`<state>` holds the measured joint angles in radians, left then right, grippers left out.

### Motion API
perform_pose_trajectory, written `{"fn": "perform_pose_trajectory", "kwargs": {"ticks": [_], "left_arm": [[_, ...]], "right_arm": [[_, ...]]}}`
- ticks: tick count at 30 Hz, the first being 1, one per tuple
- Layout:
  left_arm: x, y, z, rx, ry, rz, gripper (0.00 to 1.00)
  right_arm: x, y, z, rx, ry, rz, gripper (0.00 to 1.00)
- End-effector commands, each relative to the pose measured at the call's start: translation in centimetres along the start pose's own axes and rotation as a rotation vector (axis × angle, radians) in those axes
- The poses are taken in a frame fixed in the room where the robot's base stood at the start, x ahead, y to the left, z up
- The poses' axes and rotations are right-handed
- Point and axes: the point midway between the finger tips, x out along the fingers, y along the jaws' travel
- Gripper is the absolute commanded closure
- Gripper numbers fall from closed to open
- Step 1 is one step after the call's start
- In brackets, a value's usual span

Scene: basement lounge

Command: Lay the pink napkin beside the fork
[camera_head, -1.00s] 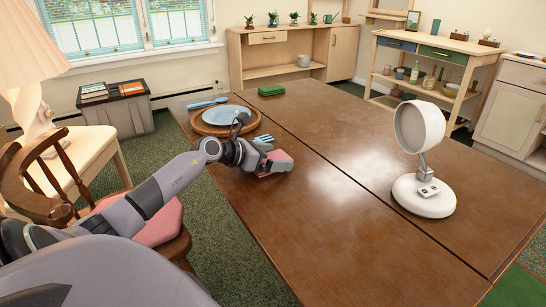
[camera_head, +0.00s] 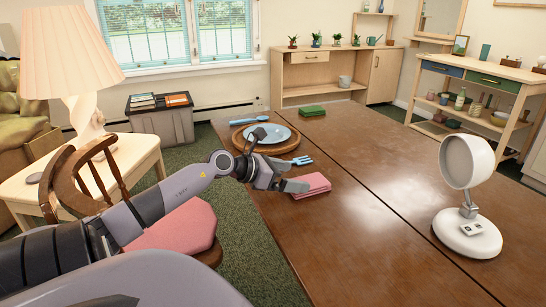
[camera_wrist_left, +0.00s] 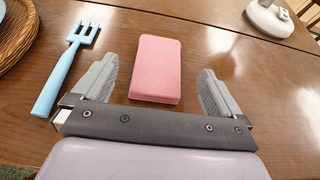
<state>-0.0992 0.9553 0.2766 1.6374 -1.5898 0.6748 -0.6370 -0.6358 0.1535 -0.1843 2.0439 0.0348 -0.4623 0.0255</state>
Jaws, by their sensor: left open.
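The pink napkin (camera_head: 312,184) lies folded flat on the brown table, just right of the blue fork (camera_head: 300,160). In the left wrist view the napkin (camera_wrist_left: 156,68) lies between and beyond the two open fingers, touching neither as far as I can see. The fork (camera_wrist_left: 68,68) lies to its left, outside the left finger, with a gap between fork and napkin. My left gripper (camera_head: 290,180) is open and empty beside the napkin; in the left wrist view its fingers (camera_wrist_left: 158,92) are spread wide. My right gripper is not in view.
A blue plate (camera_head: 272,133) sits on a round woven mat (camera_head: 243,145), with a blue spoon (camera_head: 249,121) behind. A green block (camera_head: 312,111) lies at the far edge. A white lamp (camera_head: 468,215) stands at right. A chair (camera_head: 180,225) is beside the table. The middle is clear.

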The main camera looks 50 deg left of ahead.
Motion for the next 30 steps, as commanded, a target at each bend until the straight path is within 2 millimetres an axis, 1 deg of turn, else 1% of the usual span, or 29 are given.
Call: {"fn": "perform_pose_trajectory", "kwargs": {"ticks": [6,13,18,30], "left_arm": [[-2.5,0.0,0.0,-0.001,0.001,0.0,0.0],[-4.4,0.0,0.0,-0.001,0.001,-0.001,0.0],[-5.0,0.0,0.0,0.0,0.0,0.0,0.0],[-5.0,0.0,0.0,0.0,0.0,0.0,0.0]], "right_arm": [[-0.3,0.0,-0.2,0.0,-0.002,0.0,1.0],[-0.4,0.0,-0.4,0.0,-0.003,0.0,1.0],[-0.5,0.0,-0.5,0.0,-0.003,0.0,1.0],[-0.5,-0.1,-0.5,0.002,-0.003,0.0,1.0]]}}
